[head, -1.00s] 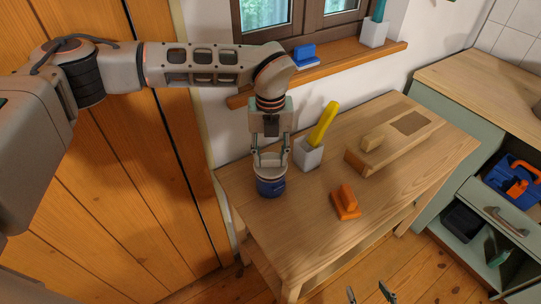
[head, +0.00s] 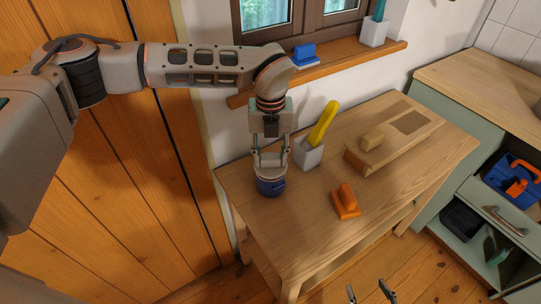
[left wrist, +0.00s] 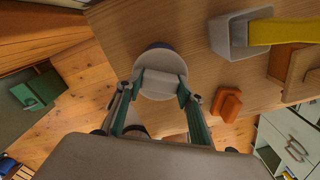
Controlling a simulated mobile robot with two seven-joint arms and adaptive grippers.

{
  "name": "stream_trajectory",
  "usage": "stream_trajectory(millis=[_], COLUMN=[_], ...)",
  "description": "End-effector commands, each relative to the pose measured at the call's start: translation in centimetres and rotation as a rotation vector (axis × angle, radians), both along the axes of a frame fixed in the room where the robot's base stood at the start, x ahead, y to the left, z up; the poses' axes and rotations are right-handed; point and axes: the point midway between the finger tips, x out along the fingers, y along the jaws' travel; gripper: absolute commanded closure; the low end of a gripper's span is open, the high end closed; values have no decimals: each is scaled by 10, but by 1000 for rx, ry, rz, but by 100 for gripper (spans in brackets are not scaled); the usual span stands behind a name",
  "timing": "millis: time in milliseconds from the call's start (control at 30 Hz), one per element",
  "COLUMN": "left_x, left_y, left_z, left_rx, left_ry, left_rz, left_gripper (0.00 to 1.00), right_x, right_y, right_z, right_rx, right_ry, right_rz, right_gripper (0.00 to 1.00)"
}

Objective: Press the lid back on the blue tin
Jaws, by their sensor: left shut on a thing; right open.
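The blue tin (head: 270,188) stands upright near the left end of the wooden table. Its pale lid (head: 271,174) lies over its top; I cannot tell whether it is fully seated. My left gripper (head: 270,163) points down from above, shut on the lid's raised grip. In the left wrist view the round lid (left wrist: 160,90) lies between the fingers, and a dark blue edge of the tin (left wrist: 158,46) shows past its far side; the rest is hidden. My right gripper (head: 368,289) is open and empty at the bottom edge, away from the table.
A grey holder (head: 308,154) with a yellow-handled thing (head: 323,124) stands close right of the tin. An orange tool (head: 346,202) and a wooden board with a block (head: 373,141) lie further right. The table's front (head: 300,235) is clear.

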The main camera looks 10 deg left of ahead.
Motion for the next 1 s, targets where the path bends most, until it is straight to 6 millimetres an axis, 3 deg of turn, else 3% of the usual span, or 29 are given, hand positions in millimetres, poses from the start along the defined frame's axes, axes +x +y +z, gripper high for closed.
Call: stream_trajectory(millis=[200, 233, 300, 533, 600, 633, 1000], left_x=[0, 0, 0, 0, 0, 0, 0], left_y=[0, 0, 0, 0, 0, 0, 0], left_z=[0, 0, 0, 0, 0, 0, 1], left_rx=[0, 0, 0, 0, 0, 0, 0], left_ry=[0, 0, 0, 0, 0, 0, 0], left_rz=[0, 0, 0, 0, 0, 0, 0], left_gripper=[75, 55, 43, 43, 29, 27, 27], right_x=[0, 0, 0, 0, 0, 0, 0], right_y=[0, 0, 0, 0, 0, 0, 0], right_z=[0, 0, 0, 0, 0, 0, 1], right_rx=[0, 0, 0, 0, 0, 0, 0], right_ry=[0, 0, 0, 0, 0, 0, -1], right_rz=[0, 0, 0, 0, 0, 0, 0], right_gripper=[44, 44, 44, 44, 44, 44, 44])
